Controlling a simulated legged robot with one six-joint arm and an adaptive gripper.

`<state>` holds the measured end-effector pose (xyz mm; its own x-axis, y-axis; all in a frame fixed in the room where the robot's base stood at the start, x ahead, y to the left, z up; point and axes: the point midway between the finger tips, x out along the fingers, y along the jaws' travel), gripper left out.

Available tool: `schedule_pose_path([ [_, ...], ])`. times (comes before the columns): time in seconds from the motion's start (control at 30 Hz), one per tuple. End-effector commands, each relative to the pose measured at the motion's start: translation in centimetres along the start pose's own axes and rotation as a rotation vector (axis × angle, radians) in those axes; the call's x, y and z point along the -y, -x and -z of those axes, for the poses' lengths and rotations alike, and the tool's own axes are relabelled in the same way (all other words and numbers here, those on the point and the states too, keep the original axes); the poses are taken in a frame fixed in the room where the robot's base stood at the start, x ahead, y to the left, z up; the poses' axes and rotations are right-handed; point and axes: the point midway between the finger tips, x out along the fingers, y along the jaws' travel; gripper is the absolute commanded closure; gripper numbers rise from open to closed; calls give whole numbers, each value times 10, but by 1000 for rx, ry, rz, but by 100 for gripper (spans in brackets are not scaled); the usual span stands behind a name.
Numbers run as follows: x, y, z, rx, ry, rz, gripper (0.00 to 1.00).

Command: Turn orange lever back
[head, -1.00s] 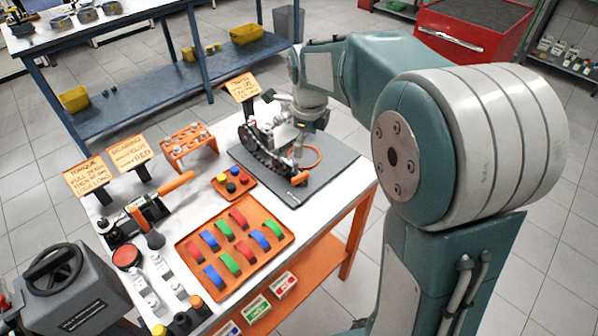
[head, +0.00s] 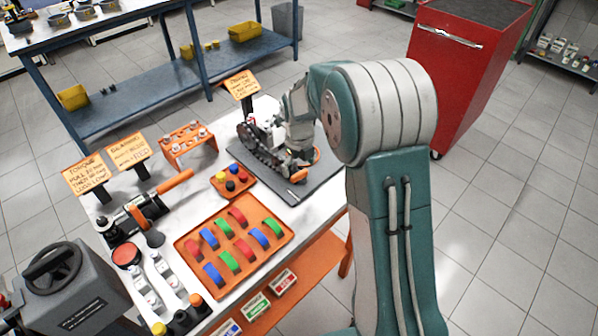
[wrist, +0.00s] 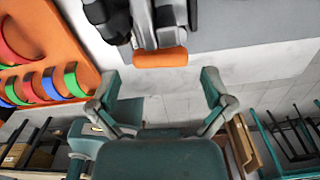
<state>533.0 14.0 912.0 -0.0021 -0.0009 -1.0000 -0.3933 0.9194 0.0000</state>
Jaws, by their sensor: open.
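The orange lever end (wrist: 160,58) shows in the wrist view as a short rounded orange bar at the end of a grey and black mechanism (wrist: 150,18). My gripper (wrist: 160,82) is open, with its two fingers spread to the left and right below the bar in the picture. No finger appears to touch it. In the head view, my gripper (head: 299,160) is over the engine assembly (head: 262,145) on the dark mat (head: 322,180). An orange end (head: 299,174) shows just below the gripper; my wrist hides part of the assembly.
An orange tray (head: 285,238) of coloured bearing shells lies on the table in front of the mat. A small tray of coloured knobs (head: 232,180) sits beside the mat. A torque wrench with an orange handle (head: 175,186) lies to the left. A red cabinet (head: 462,75) stands beyond my arm.

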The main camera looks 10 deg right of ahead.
Motion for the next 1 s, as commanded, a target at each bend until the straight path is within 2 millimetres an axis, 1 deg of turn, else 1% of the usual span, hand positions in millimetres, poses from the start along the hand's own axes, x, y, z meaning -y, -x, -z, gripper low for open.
schedule_pose_path([
  [0.03,0,-8,0,-2,0,-1,0],
  [0.1,0,-14,0,-1,0,0,0],
  [0.2,0,-20,0,0,0,0,0],
  [0.47,0,-22,0,1,1,0,0],
  [0.5,0,-22,0,1,1,0,9],
  [0.57,0,-22,0,1,1,0,36],
  [0.6,0,-21,0,1,1,0,53],
  [0.63,0,-21,0,1,1,0,67],
  [1.0,0,-22,0,-1,21,-1,68],
])
